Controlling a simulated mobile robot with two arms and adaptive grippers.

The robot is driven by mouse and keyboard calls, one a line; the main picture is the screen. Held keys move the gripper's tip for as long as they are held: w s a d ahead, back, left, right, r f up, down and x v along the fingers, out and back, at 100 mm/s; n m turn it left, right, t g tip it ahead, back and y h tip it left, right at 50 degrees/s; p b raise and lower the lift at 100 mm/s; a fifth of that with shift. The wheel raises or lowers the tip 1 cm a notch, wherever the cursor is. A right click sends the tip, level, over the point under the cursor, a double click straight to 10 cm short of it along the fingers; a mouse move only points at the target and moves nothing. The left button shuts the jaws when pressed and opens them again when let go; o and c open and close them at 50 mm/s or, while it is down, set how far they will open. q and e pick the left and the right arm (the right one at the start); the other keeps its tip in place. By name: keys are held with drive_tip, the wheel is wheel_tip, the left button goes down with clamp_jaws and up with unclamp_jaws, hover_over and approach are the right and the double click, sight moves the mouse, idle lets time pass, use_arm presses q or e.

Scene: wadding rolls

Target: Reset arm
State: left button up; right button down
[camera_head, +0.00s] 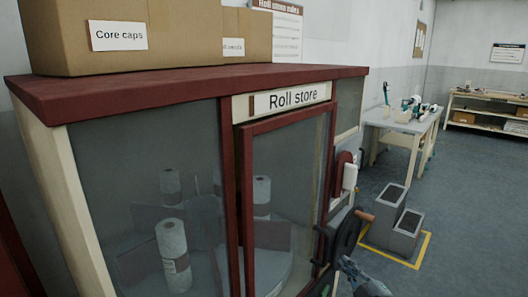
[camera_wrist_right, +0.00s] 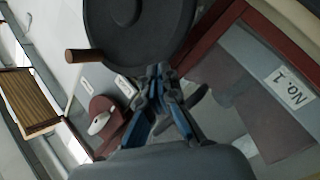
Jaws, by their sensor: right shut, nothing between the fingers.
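My right gripper (camera_head: 352,268) is at the bottom of the head view, just right of the roll store's door. In the right wrist view its fingers (camera_wrist_right: 162,72) are together with nothing between them. They point at a dark round wheel (camera_wrist_right: 135,22) with a wooden handle (camera_wrist_right: 83,56); I cannot tell whether they touch it. The same wheel (camera_head: 346,238) shows in the head view at the cabinet's right side. My left gripper is not in view.
The roll store (camera_head: 190,84) has a glass front with wadding rolls (camera_head: 173,256) inside. Boxes (camera_head: 170,30) stand on top. Grey steps (camera_head: 396,222) stand on a yellow-marked floor area. A workbench (camera_head: 405,122) is farther back. Open floor (camera_head: 475,215) lies to the right.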

drive_tip(key=s+f+m+g+h, duration=0.35)
drive_tip(key=s+f, duration=0.25)
drive_tip(key=s, duration=0.3)
drive_tip(key=s+f+m+g+h, duration=0.2)
drive_tip(key=s+f+m+g, duration=0.3)
drive_tip(key=s, duration=0.5)
drive_tip(key=s+a+f+m+g, duration=0.1)
drive_tip(key=s+f+g, duration=0.15)
drive_tip(key=s, duration=0.75)
drive_tip(key=s+a+f+m+g, duration=0.1)
drive_tip(key=s+m+g, duration=0.15)
drive_tip(key=s, duration=0.65)
wheel_tip(320, 180, down, 24)
drive_tip(key=s+r+g+p, duration=0.1)
drive_tip(key=s+g+p, duration=0.1)
drive_tip(key=p, duration=0.1)
use_arm(q)
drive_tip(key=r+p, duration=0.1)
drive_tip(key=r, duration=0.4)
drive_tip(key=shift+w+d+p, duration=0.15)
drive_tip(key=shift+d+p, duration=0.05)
drive_tip(key=shift+p, duration=0.2)
use_arm(e)
drive_tip(key=s+d+f+n+g, duration=0.1)
drive_tip(key=s+d+f, duration=0.2)
drive_tip(key=s+f, duration=1.1)
drive_tip(key=s, duration=0.3)
drive_tip(key=shift+f+y, duration=0.35)
drive_tip(key=c, duration=2.1)
unclamp_jaws()
